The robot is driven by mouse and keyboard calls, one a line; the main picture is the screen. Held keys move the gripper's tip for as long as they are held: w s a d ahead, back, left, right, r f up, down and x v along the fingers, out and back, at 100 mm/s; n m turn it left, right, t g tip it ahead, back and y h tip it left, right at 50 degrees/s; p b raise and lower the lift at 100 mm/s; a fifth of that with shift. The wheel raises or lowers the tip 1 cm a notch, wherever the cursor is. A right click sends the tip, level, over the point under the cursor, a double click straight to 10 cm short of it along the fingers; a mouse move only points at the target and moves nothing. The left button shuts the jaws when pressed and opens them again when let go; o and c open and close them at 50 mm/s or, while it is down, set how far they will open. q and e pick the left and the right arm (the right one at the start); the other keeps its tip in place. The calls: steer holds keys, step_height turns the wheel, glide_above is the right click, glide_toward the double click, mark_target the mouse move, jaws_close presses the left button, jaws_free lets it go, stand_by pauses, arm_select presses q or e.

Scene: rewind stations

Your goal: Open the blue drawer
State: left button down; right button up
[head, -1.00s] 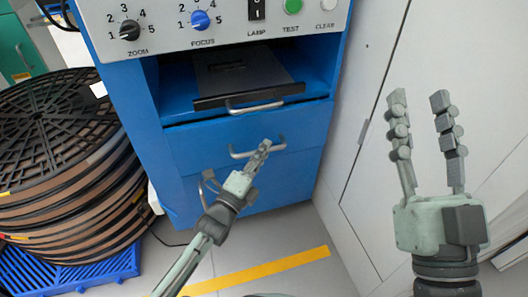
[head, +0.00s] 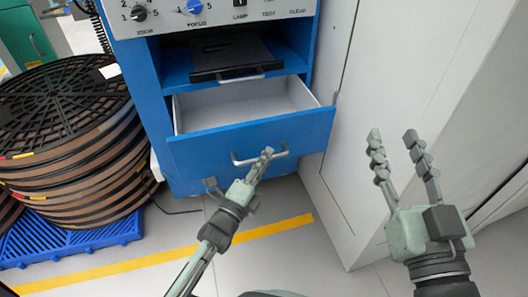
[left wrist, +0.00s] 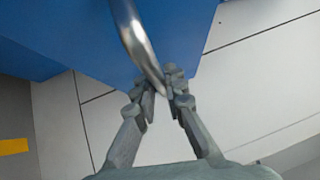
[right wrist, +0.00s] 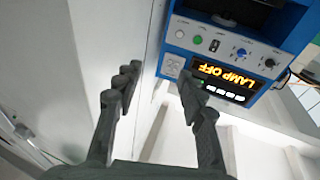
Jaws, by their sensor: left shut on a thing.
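The blue drawer (head: 255,141) is pulled out from the blue cabinet, and its white inside (head: 245,103) shows empty. A curved metal handle (head: 247,161) sits on its front. My left gripper (head: 266,155) is shut on this handle; in the left wrist view the fingertips (left wrist: 160,88) close around the metal bar (left wrist: 137,40). My right gripper (head: 392,137) is open and empty, raised to the right of the drawer, in front of the white cabinet wall. In the right wrist view its fingers (right wrist: 155,85) stand apart with nothing between them.
Above the drawer, a dark tray with a handle (head: 235,60) sits in an open bay under the control panel (head: 210,12). Stacked film reels (head: 70,150) stand on a blue pallet (head: 75,235) at left. White cabinets (head: 400,70) flank the right. The floor in front is clear.

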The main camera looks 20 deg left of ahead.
arm_select(q)
steer(key=shift+s+d+p, duration=0.15)
steer(key=shift+s+d, duration=0.35)
steer(key=shift+s, duration=0.25)
steer(key=shift+s+d+p, duration=0.15)
steer(key=shift+s+d, duration=0.35)
steer(key=shift+s, duration=0.2)
arm_select(e)
steer(key=shift+g+h, duration=0.6)
steer(key=shift+g, duration=0.3)
steer(key=shift+d+f, duration=0.3)
steer(key=shift+f, duration=0.35)
steer(key=shift+d+f, duration=0.35)
steer(key=shift+f, duration=0.3)
steer(key=shift+d+f, duration=0.3)
steer(key=shift+f, duration=0.35)
arm_select(q)
steer(key=c, duration=1.6)
jaws_free()
